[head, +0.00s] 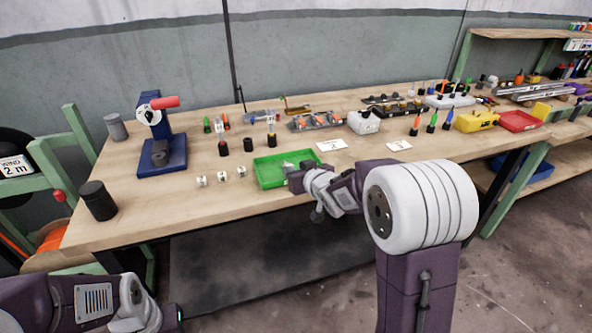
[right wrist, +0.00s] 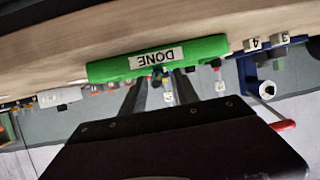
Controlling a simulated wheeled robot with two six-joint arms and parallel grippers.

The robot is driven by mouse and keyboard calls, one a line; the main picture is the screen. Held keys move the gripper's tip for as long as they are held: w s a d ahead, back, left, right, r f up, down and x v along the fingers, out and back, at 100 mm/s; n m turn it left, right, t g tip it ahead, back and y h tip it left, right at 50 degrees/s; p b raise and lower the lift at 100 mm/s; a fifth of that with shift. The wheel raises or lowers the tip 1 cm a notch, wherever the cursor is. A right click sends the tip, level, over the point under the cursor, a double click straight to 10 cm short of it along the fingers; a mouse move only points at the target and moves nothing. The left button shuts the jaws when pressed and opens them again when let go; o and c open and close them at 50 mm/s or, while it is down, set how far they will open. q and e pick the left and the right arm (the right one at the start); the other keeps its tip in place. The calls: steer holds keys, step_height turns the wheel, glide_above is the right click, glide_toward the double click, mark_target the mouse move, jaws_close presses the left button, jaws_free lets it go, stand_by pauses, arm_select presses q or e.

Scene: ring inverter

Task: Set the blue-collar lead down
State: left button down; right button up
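I cannot make out a blue-collar lead in either view. My right gripper (head: 297,176) is at the right front part of the green tray (head: 264,178) on the bench. In the right wrist view, the green tray (right wrist: 110,70) shows upside down with a DONE label, just beyond the fingers. The two dark fingers of my right gripper (right wrist: 158,95) stand apart, and small dark and white things show between them. Nothing is clearly gripped. A small pale grey item lies in the tray. My left gripper (head: 176,317) is low at the bottom left, away from the bench, its fingers barely visible.
Small white numbered blocks (head: 221,176) stand left of the tray. A blue press with a red handle (head: 165,102) and a dark cylinder (head: 98,200) are further left. Several coloured connectors and a white box (head: 363,122) stand behind.

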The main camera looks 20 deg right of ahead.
steer(key=shift+r, duration=0.15)
steer(key=shift+s+r+p, duration=0.15)
steer(key=shift+r+p, duration=0.1)
steer(key=shift+p, duration=0.05)
steer(key=p+v, duration=0.3)
steer(key=v, duration=0.8)
steer(key=s+a+f+m+g+h, duration=0.1)
steer(key=s+a+f+g, duration=0.2)
steer(key=s+f+g, duration=1.2)
steer(key=s+r+t+p, duration=0.2)
steer(key=s+r+p, duration=0.2)
steer(key=r+p, duration=0.7)
steer(key=p, duration=0.3)
steer(key=shift+r+t, duration=0.35)
steer(key=shift+t, duration=0.05)
steer(key=shift+d, duration=0.1)
